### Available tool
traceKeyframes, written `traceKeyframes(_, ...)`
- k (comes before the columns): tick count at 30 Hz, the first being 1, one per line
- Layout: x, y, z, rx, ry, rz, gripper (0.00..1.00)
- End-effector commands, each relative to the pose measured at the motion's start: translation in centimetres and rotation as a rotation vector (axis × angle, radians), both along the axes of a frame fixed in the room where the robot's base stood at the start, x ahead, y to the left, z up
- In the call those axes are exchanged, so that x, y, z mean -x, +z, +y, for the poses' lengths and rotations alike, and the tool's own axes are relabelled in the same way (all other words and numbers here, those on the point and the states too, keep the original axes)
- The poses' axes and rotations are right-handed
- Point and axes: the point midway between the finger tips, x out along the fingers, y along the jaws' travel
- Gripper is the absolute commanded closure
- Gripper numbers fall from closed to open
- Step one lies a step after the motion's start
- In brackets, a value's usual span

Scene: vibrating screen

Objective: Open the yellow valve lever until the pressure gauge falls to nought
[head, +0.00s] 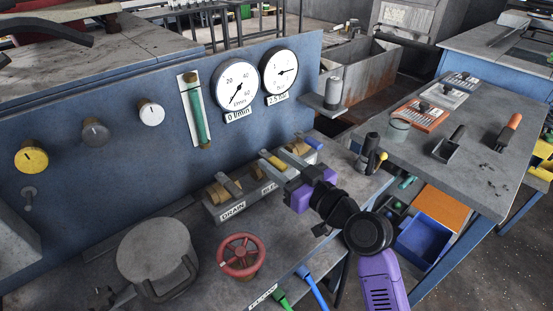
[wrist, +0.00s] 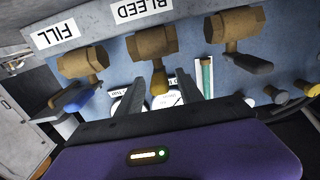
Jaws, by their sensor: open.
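In the wrist view the yellow lever (wrist: 160,80) points between the two fingers of my gripper (wrist: 160,92), with space on both sides. My gripper (head: 287,178) is open and partly hides the valve block in the head view. The pressure gauge (head: 279,72) is the right dial on the blue panel, and its label reads 2.5 bar.
The blue FILL lever (wrist: 78,97) and grey DRAIN lever (wrist: 245,60) flank the yellow one closely. The flow gauge (head: 236,85) reads 0 l/min. A red handwheel (head: 240,256) and a round lidded pot (head: 155,255) stand in front. A grey cylinder (head: 333,88) sits behind.

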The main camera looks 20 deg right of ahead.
Motion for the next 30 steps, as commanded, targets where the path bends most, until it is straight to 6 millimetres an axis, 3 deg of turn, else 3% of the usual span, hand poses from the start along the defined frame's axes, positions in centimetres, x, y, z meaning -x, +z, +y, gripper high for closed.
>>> traceKeyframes(11, -0.57, -0.03, 0.20, 0.000, 0.000, 0.001, 0.58)
traceKeyframes(15, -0.55, -0.02, 0.18, 0.000, 0.000, 0.000, 0.86)
traceKeyframes(18, -0.55, -0.02, 0.18, 0.000, 0.000, 0.000, 1.00)
traceKeyframes(30, -0.53, -0.01, 0.17, 0.000, 0.000, 0.000, 1.00)
